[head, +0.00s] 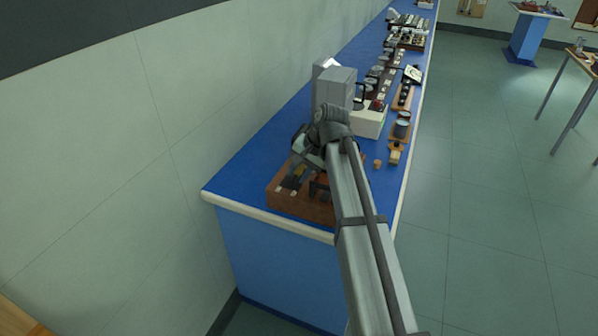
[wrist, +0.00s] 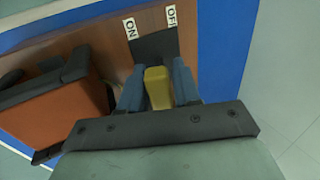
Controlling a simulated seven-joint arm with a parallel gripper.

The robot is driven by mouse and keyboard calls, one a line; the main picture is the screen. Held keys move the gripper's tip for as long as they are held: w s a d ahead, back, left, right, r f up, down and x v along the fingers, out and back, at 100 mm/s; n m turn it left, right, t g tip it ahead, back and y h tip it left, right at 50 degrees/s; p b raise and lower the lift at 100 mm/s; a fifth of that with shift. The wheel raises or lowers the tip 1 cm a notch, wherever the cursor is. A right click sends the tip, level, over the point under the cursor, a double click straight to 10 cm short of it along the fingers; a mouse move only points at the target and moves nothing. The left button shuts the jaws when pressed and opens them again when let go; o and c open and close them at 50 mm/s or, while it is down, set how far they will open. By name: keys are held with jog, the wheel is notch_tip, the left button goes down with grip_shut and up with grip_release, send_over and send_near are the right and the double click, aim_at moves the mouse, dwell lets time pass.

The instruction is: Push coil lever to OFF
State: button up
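The coil lever is a yellow block-like handle (wrist: 158,88) in the wrist view, in front of a dark plate (wrist: 157,47). The plate is on a brown wooden box, with a white ON label (wrist: 130,28) at its left and a white OFF label (wrist: 172,15) at its right. My gripper (wrist: 158,82) has one blue-grey finger close against each side of the handle and looks shut on it. In the head view my gripper (head: 303,158) is over the wooden box (head: 300,207) at the bench's near end. My arm hides part of the box.
An orange-and-black block (wrist: 55,105) stands left of the fingers in the wrist view. A grey instrument (head: 336,88) stands behind my gripper on the blue bench (head: 243,186). Several small instruments line the bench beyond. A wall runs along the left; open floor (head: 480,190) lies right.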

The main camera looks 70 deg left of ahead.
grip_shut()
dwell(0.3)
jog(key=shift+s+a, duration=0.1)
jog(key=shift+s+a+r+t+h, duration=0.1)
jog(key=shift+s+a+t+h, duration=0.2)
jog(key=shift+t+h, duration=0.4)
jog(key=shift+s+a+t+h, duration=0.25)
jog(key=shift+a+t+h, duration=0.15)
jog(key=shift+t+h, duration=0.5)
jog(key=shift+s+a+t+h, duration=0.25)
jog(key=shift+s+t+h, duration=0.05)
jog(key=shift+t+h, duration=0.6)
jog(key=shift+s+a+t+h, duration=0.2)
jog(key=shift+s+t+h, duration=0.05)
jog(key=shift+t+h, duration=0.65)
